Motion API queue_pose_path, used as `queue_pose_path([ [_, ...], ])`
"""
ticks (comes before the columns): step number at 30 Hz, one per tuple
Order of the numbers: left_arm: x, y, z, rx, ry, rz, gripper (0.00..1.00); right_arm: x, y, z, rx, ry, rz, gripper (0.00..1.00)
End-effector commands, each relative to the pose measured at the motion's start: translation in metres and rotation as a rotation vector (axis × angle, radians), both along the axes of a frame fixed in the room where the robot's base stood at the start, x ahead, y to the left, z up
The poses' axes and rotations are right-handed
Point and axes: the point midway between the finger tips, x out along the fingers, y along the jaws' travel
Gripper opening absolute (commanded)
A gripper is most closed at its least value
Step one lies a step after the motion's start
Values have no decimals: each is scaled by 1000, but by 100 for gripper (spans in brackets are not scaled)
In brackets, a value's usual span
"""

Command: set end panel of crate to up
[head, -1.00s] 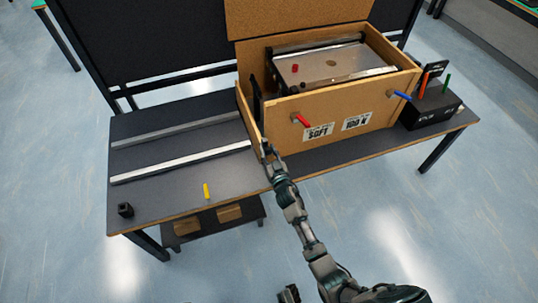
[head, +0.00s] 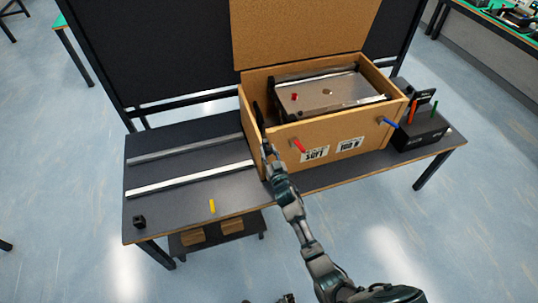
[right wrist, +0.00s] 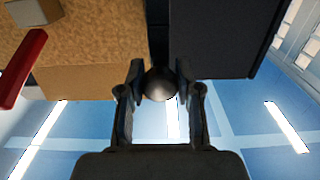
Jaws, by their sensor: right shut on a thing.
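The crate (head: 348,138) is a tan wooden box on the dark table, with a tall back panel (head: 300,35) standing up. Its end panel (head: 249,119) is at the left end and looks about upright; its exact tilt is hard to tell. My right gripper (head: 266,150) is at the near corner of that end. In the right wrist view its fingers (right wrist: 160,98) are shut on a dark round knob (right wrist: 160,83) beside the wood. What the knob is fixed to is partly hidden. A dark shape cut off at the bottom of the head view may be my left gripper.
A black box (head: 420,130) stands at right. Two rails (head: 190,180), a yellow piece (head: 212,206) and a black block (head: 139,221) lie left.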

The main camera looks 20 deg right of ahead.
Motion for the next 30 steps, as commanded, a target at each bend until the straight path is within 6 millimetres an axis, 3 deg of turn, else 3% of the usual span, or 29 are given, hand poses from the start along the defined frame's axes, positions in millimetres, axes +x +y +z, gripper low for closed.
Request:
queue_pose_path([
  [1, -10, 3, 6, 1, 6, -2, 0, 2, 0, 19, 0, -17, 1, 0],
  [12, -8, 3, 38, 2, -1, -2, 0, 2, 0, 56, 0, -16, 1, 0],
  [19, -7, 3, 47, 2, -1, -2, 0, 2, 0, 67, 1, -15, 1, 0],
  [30, -7, 3, 48, 1, -1, -3, 0, 2, 0, 68, 1, -15, 1, 0],
])
